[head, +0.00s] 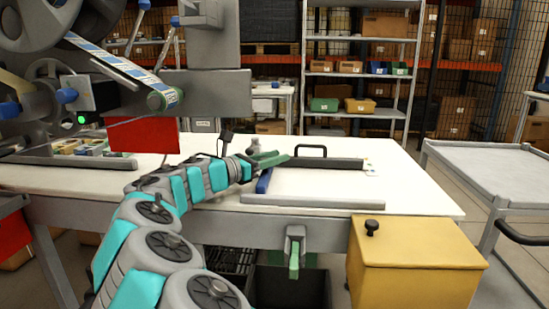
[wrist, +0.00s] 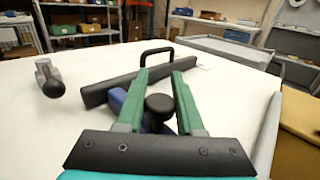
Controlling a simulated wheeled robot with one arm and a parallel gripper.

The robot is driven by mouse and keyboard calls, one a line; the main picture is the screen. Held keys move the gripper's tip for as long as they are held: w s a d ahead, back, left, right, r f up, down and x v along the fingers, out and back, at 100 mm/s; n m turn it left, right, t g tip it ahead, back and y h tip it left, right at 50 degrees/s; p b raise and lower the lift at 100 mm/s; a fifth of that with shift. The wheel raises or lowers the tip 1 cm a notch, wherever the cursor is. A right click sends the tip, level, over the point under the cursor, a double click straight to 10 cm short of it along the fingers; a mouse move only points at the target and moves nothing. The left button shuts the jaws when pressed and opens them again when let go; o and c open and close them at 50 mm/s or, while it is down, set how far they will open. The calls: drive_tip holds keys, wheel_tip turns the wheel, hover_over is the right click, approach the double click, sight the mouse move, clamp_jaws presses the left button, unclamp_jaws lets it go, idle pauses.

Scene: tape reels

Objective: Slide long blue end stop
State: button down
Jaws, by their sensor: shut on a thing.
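The long blue end stop (head: 263,181) lies on the white table between a dark back rail and a grey front rail, at their left end. In the wrist view, parts of the blue stop (wrist: 117,100) show beside my green fingers, with a round black knob (wrist: 160,104) between them. My gripper (head: 270,158) is at the stop, and in the wrist view its fingers (wrist: 159,80) are around the knob, shut on it. The fingers and the gripper's dark palm bar hide most of the stop in the wrist view.
The dark back rail (head: 340,163) has a black handle (head: 311,149); the grey front rail (head: 312,201) runs along the table edge. A yellow cabinet (head: 415,265) and grey cart (head: 490,165) are right. The table between the rails is clear.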

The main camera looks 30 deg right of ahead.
drive_tip(key=shift+d, duration=0.1)
drive_tip(key=s+d, duration=0.1)
drive_tip(key=s+d+p, duration=0.1)
drive_tip(key=d, duration=0.1)
drive_tip(key=shift+s+d+r, duration=0.15)
drive_tip(key=shift+s+r, duration=0.05)
drive_tip(key=shift+s+d+f, duration=0.1)
drive_tip(key=shift+s+d, duration=0.1)
drive_tip(key=shift+d, duration=0.1)
drive_tip(key=c, duration=0.5)
unclamp_jaws()
drive_tip(key=shift+c, duration=0.2)
drive_tip(key=shift+s+a+f, duration=0.1)
drive_tip(key=shift+s+a, duration=0.15)
drive_tip(key=shift+a, duration=1.05)
drive_tip(key=shift+s+a+r, duration=0.1)
drive_tip(key=shift+s+a, duration=0.1)
drive_tip(key=shift+a, duration=1.05)
drive_tip(key=shift+s+a+f, duration=0.1)
drive_tip(key=shift+s+a, duration=0.15)
drive_tip(key=shift+a, duration=1.05)
